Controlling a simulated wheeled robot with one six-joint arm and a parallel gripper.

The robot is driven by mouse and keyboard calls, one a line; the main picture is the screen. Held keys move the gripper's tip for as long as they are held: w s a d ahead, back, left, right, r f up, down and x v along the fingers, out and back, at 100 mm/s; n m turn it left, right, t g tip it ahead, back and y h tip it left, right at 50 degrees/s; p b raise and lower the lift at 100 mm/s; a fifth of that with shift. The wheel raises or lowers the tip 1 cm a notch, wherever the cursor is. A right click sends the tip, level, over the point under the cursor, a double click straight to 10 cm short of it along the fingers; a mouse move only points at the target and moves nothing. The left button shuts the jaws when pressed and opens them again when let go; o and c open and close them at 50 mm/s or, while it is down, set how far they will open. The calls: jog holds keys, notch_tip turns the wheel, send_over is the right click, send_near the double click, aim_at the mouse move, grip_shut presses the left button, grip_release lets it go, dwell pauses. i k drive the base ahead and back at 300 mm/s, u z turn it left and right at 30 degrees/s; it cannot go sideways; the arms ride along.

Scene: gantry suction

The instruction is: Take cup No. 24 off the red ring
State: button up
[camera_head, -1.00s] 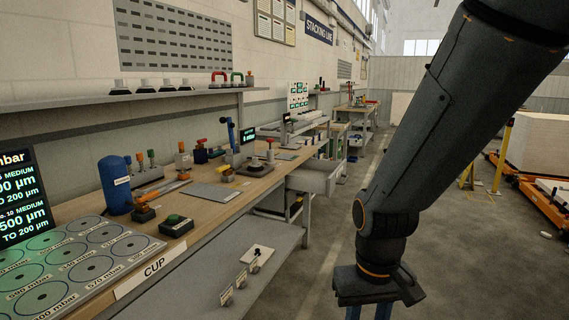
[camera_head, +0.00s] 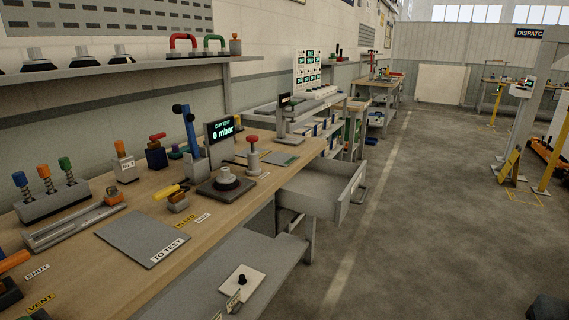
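I cannot make out the number 24 or a red ring in the head view. A pale round piece (camera_head: 226,175) sits on a dark square base (camera_head: 226,186) on the bench, beside a screen (camera_head: 223,131) reading 0 mbar. A small black piece stands on a white plate (camera_head: 243,288) on the lower shelf. My gripper is not in view; a dark shape at the bottom right corner is too cut off to identify.
The wooden bench (camera_head: 185,205) runs along the left wall with a grey TO TEST mat (camera_head: 140,236). An open grey drawer (camera_head: 322,190) juts into the aisle.

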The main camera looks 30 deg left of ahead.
aim_at(226, 181)
jog(key=u, duration=0.05)
jog(key=i, duration=1.25)
jog(key=u, duration=1.15)
jog(key=i, duration=0.8)
jog(key=u, duration=0.9)
